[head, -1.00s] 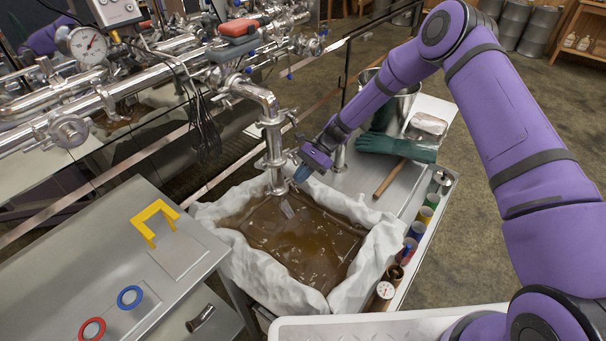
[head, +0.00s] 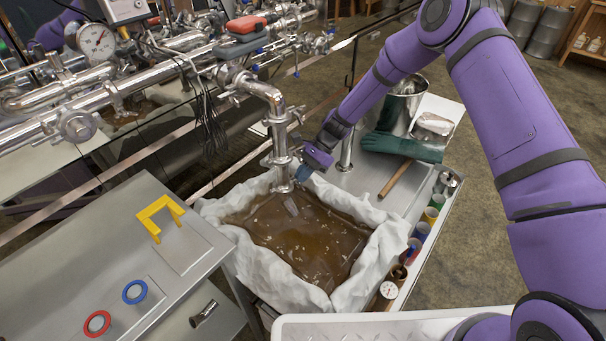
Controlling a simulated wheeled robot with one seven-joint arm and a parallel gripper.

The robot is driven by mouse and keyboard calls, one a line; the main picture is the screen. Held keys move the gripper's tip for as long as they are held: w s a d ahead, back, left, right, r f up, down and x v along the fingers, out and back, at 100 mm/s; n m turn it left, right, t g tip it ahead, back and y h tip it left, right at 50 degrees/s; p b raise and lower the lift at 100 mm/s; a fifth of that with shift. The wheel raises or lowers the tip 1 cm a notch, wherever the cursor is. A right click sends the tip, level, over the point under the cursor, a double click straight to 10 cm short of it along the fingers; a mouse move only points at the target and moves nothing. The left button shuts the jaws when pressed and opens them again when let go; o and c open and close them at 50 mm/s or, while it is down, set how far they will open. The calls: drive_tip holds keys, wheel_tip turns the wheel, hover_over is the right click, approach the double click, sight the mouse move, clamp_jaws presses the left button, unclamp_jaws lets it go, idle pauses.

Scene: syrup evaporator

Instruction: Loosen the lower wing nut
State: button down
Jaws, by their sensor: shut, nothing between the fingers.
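A steel pipe (head: 278,128) turns down from the pipework over the cloth-lined basin of brown syrup (head: 300,240). It has an upper clamp (head: 283,116) and a lower clamp (head: 278,160). The lower wing nut cannot be made out clearly; it may be hidden by or blend with the metal beside my gripper. My gripper (head: 304,172) is shut and empty, just right of the lower clamp and above the basin's back edge. I cannot tell whether its fingertips touch the clamp. A small grey piece (head: 290,204) shows below the pipe, over the syrup.
A metal bucket (head: 404,105), green glove (head: 400,147), wooden-handled tool (head: 396,178) and several small jars (head: 422,231) lie right of the basin. A steel bench (head: 105,265) with a yellow handle (head: 158,214) stands at left. Pipework with a dial gauge (head: 97,40) fills the upper left.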

drive_tip(key=shift+r, duration=0.2)
drive_tip(key=shift+r, duration=0.65)
